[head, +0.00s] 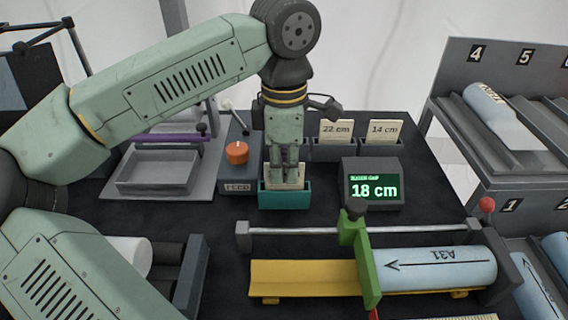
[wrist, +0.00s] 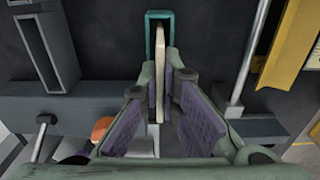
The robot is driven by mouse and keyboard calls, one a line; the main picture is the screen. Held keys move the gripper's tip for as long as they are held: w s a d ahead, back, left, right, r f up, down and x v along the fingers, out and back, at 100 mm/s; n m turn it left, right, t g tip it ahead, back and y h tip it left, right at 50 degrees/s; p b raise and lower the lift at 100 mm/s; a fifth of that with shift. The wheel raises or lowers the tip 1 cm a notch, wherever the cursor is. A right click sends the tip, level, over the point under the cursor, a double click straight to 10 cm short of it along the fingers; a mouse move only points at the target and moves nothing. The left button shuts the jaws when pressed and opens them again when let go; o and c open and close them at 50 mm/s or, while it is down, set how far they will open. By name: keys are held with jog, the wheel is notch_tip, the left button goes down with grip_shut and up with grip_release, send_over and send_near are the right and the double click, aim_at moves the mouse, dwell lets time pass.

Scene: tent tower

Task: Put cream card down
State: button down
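The cream card (head: 298,178) stands upright with its lower part inside the teal holder (head: 285,198). My gripper (head: 284,170) is directly above the holder, pointing down, and hides most of the card's face. In the wrist view, the card (wrist: 160,70) shows edge-on between the two purple-padded fingertips (wrist: 161,75), which close on it from both sides. The teal holder (wrist: 151,38) surrounds the card's far end there. Any writing on this card is hidden.
Cards marked 22 cm (head: 336,130) and 14 cm (head: 384,131) stand in grey holders behind. A display (head: 373,187) reading 18 cm is right of the teal holder. An orange knob (head: 237,151) is left. A blue cylinder (head: 435,268) lies on a yellow cradle (head: 300,278) in front.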

jog(key=c, duration=2.3)
grip_release()
jog(key=shift+f, duration=0.2)
jog(key=o, duration=0.5)
jog(key=shift+r, duration=0.1)
notch_tip(320, 180, up, 12)
jog(key=b, duration=0.1)
jog(key=shift+r+b, duration=0.15)
jog(key=shift+b, duration=0.2)
